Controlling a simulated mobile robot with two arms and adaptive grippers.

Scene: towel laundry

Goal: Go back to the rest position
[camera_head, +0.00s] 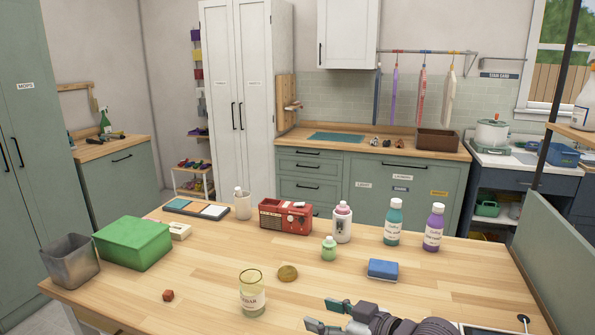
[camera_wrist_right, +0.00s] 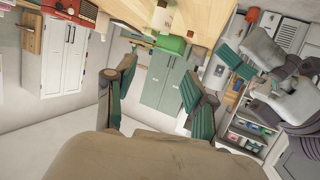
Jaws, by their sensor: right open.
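My right gripper (camera_head: 328,316) is at the front edge of the wooden table in the head view, with its teal-padded fingers apart. In the right wrist view the same gripper (camera_wrist_right: 153,88) is open with nothing between its fingers. The arm behind it comes in from the bottom right. The gripper is to the right of the glass jar (camera_head: 252,294) and apart from it. My left gripper does not show in the head view.
On the table (camera_head: 335,262) are a green box (camera_head: 133,243), a grey bin (camera_head: 70,262), a red radio (camera_head: 285,216), a blue sponge (camera_head: 383,269), a small red cube (camera_head: 168,295) and several bottles. A green panel (camera_head: 550,262) stands at the right.

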